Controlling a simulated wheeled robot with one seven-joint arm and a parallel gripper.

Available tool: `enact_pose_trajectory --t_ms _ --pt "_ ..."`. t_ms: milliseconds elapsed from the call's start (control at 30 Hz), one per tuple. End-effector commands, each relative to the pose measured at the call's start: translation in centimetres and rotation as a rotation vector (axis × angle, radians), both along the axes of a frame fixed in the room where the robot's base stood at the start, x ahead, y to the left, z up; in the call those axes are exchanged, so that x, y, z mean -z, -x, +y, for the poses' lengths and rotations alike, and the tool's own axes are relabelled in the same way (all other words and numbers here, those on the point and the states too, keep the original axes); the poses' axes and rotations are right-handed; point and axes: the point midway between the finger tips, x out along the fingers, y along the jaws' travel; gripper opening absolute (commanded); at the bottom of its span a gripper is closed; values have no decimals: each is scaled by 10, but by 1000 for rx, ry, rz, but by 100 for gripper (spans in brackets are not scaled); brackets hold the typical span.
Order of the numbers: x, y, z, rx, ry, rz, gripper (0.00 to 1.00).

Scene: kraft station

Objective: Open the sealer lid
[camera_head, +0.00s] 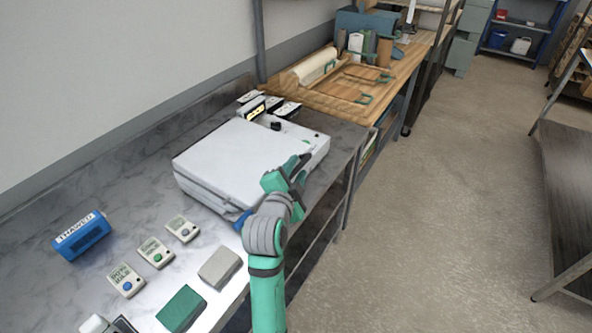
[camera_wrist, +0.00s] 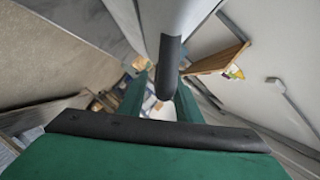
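The sealer (camera_head: 245,160) is a low white box on the counter, and its broad flat lid lies down, closed. My gripper (camera_head: 290,172) is at the right front edge of the lid, green and grey, with its fingers partly hidden by its own body. In the wrist view, the two green fingers of my gripper (camera_wrist: 160,100) stand apart with a gap between them. A pale bar with a black end (camera_wrist: 172,75) runs down over that gap. I cannot tell whether it touches the fingers.
A blue "THAWED" box (camera_head: 82,237), several small button boxes (camera_head: 156,253), a grey block (camera_head: 220,266) and a green block (camera_head: 181,308) lie left and in front on the counter. A wooden bench (camera_head: 330,95) stands behind. Open floor (camera_head: 440,200) lies to the right.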

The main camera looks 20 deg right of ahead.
Motion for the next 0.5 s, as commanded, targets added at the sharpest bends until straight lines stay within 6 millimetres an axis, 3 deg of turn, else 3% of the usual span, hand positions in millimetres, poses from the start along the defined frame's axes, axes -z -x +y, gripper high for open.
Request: enact_pose_trajectory --t_ms 167,300,500 --pt "0 0 0 0 0 0 31" --pt "0 0 0 1 0 1 0" --pt "0 0 0 0 0 1 0"
